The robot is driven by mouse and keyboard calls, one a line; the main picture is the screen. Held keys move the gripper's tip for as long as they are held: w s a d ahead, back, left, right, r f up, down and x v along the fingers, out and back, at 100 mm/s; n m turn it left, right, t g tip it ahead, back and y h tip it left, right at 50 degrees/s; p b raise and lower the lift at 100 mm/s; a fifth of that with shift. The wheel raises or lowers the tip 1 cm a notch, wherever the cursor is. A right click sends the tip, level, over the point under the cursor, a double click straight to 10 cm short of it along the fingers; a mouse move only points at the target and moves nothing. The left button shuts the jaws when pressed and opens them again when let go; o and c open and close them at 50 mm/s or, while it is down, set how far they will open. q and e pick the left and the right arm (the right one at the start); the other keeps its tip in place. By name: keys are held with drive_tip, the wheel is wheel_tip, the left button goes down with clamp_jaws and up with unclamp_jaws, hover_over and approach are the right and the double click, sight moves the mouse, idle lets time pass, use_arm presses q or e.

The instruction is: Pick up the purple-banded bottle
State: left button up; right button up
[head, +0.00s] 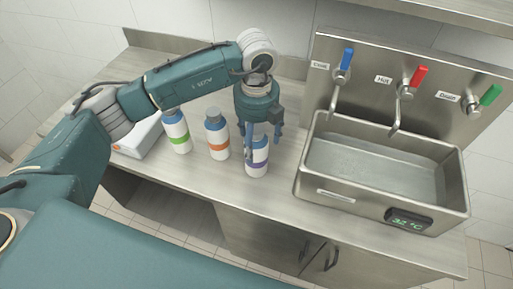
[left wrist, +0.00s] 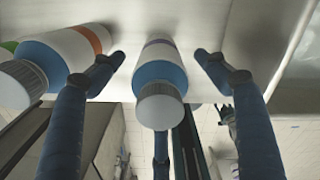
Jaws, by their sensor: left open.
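The purple-banded bottle (head: 258,160) stands upright on the counter, the rightmost of a row of bottles. It is white with a blue shoulder, and its upper part is partly hidden by my left gripper. My left gripper (head: 262,150) points down over this bottle and is open. In the left wrist view the bottle (left wrist: 158,72) shows its grey cap and blue shoulder between the spread fingers of my left gripper (left wrist: 156,65), with gaps on both sides. My right gripper is not in view.
An orange-banded bottle (head: 217,140) stands close left of it, and a green-banded bottle (head: 177,137) further left. A white box (head: 138,140) lies behind my left arm. A metal sink (head: 310,185) with blue, red and green taps stands to the right. Counter in front is narrow.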

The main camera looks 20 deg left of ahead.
use_arm(q)
drive_tip(key=shift+f, duration=0.7)
drive_tip(key=c, duration=1.6)
drive_tip(key=shift+r, duration=0.1)
drive_tip(key=shift+c, duration=0.9)
